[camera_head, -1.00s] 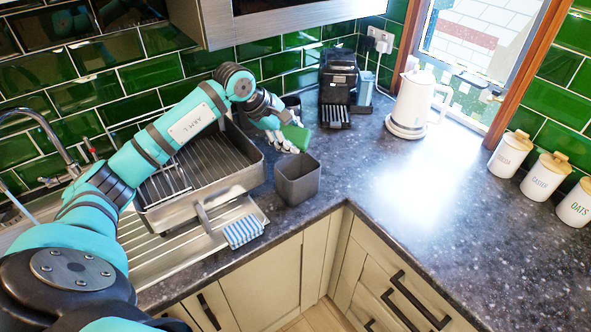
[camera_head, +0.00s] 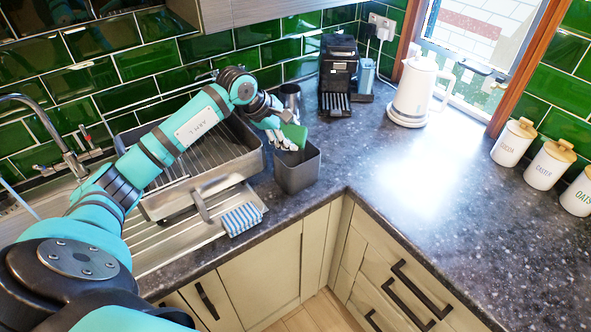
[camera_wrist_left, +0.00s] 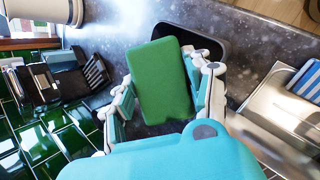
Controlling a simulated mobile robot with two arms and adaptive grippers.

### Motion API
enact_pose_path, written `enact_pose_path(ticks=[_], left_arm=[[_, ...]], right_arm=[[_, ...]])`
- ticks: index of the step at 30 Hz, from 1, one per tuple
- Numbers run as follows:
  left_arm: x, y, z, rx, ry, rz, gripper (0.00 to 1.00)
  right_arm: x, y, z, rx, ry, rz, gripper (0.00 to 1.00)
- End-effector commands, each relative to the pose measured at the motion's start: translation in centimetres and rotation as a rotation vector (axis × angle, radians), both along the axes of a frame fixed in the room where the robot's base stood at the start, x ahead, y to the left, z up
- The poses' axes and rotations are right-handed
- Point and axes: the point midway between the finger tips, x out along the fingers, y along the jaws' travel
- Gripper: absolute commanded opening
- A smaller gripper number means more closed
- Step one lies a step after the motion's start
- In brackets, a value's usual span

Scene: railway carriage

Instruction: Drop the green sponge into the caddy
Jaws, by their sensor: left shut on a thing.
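The green sponge (camera_head: 295,134) is held in my left gripper (camera_head: 285,138), which is shut on it. In the left wrist view the sponge (camera_wrist_left: 162,82) sits between the two fingers of the left gripper (camera_wrist_left: 160,95). The caddy, a grey square open-topped bin (camera_head: 298,174), stands on the worktop beside the dish rack. The sponge is above the caddy's back rim in the head view. In the left wrist view the caddy's dark opening (camera_wrist_left: 205,42) shows partly behind the sponge and right finger. My right gripper is not in view.
A metal dish rack (camera_head: 205,187) and a striped blue cloth (camera_head: 242,218) lie left of the caddy. A coffee machine (camera_head: 337,70) and white kettle (camera_head: 412,92) stand at the back.

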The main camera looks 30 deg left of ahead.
Motion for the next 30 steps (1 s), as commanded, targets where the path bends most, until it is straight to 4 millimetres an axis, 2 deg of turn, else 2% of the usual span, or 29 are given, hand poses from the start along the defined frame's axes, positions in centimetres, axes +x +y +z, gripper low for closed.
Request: enact_pose_path(ticks=[2, 3, 9, 20, 23, 30], left_arm=[[0.0, 0.0, 0.0, 0.000, 0.000, 0.000, 0.25], [0.0, 0.0, 0.0, 0.000, 0.000, 0.000, 0.53], [0.0, 0.0, 0.1, 0.000, 0.000, 0.000, 0.78], [-0.4, 0.2, 0.7, 0.002, -0.002, 0.000, 0.78], [-1.1, 0.6, 1.8, 0.003, -0.003, 0.000, 0.78], [-3.9, 1.8, 6.0, 0.005, -0.001, 0.001, 0.78]], right_arm=[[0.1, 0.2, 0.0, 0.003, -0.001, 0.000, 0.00], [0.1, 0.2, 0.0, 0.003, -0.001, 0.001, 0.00], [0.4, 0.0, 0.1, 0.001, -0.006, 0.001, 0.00], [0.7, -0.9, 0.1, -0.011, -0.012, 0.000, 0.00], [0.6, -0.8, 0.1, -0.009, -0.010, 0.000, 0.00], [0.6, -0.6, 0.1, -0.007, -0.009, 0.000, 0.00]])
